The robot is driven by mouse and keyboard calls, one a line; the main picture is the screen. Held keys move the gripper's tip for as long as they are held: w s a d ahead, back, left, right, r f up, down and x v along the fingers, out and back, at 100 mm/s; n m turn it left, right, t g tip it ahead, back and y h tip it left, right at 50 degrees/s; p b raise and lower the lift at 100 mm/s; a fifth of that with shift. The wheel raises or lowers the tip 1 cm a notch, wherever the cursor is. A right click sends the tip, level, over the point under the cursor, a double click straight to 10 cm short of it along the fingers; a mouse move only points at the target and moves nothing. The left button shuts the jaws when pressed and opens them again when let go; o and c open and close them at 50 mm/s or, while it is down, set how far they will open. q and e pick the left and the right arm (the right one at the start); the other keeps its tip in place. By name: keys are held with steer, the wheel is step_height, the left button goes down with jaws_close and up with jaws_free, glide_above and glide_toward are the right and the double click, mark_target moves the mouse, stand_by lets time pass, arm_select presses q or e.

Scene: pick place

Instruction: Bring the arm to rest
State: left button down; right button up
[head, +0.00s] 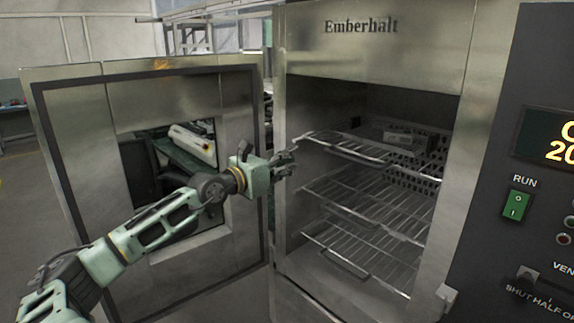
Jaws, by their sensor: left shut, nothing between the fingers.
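My left arm reaches in from the lower left. My left gripper (284,163) is shut and empty. In the picture it lies at the left edge of the oven opening, level with the top rack. The oven (375,62), marked Emberhalt, is a steel cabinet with its door (75,180) swung open to the left. The left arm crosses in front of the door. My right gripper is out of view.
Inside the oven are several wire racks, the top one (345,149) pulled slightly forward. A small box-like object (405,138) sits at the back, above the top rack. A dark control panel (535,200) with a green RUN switch (516,205) stands at the right.

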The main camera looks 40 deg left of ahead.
arm_select(q)
steer(key=shift+s, duration=0.2)
